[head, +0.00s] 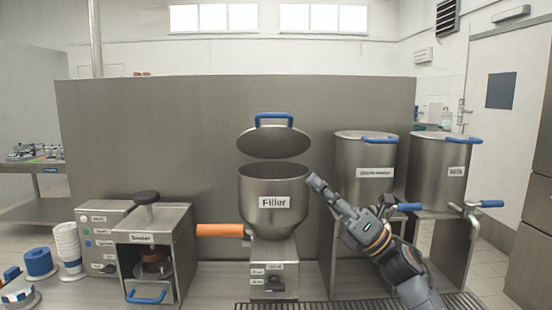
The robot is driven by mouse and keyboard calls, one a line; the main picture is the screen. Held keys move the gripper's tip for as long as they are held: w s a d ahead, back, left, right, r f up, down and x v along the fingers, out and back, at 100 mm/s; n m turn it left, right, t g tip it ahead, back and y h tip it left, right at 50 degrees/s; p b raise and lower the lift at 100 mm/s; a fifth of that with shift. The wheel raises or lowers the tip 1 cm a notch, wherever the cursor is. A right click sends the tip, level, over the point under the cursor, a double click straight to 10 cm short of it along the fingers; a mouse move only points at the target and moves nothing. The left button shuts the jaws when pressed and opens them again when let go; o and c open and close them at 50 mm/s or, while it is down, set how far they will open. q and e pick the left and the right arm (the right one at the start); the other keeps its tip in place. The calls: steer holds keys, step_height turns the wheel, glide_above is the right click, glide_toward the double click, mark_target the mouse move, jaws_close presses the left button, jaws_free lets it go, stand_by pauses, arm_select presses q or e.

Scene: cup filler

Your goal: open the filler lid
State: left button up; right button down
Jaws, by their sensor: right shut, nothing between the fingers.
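The steel filler (274,223), labelled "Filler", stands on its base at the middle of the counter. Its lid (274,143) is raised above the bowl, tilted up, with a gap between the lid and the bowl rim. The blue lid handle (274,119) is at the top of the lid, clear of any gripper. My right gripper (315,182) is shut and empty, just right of the filler bowl near its rim. I cannot tell whether it touches the bowl. My left gripper is not in view.
An orange tube (220,230) sticks out left of the filler. The sealer (153,248) and stacked white cups (67,245) stand at left. Two steel pots with blue handles (364,165) stand at right. A steel partition (160,130) rises behind.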

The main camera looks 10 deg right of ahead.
steer(key=d+r+p+x, duration=0.2)
steer(key=p+x, duration=0.4)
steer(key=x, duration=0.6)
steer(key=shift+w+a+r, duration=0.15)
steer(key=shift+w, duration=0.2)
steer(key=w+r+m+t+h+p, duration=0.1)
steer(key=r+m+p, duration=0.1)
steer(key=p, duration=0.1)
steer(key=w+r+m+t+h+p, duration=0.1)
steer(key=w+r+m+h+p, duration=0.1)
steer(key=p, duration=0.2)
steer(key=w+d+r+m+t+h+p, duration=0.1)
steer(key=r+m+h+p, duration=0.1)
steer(key=r+m+p, duration=0.1)
steer(key=shift+w+r+p, duration=0.1)
steer(key=shift+w+p, duration=0.25)
steer(key=shift+p, duration=0.3)
steer(key=w+d+r, duration=0.1)
steer(key=w+r, duration=0.2)
steer(key=w, duration=0.4)
steer(key=shift+w+d+r+m, duration=0.15)
steer(key=shift+w+d+m, duration=0.1)
steer(key=shift+w+m, duration=0.1)
steer(key=shift+b, duration=0.3)
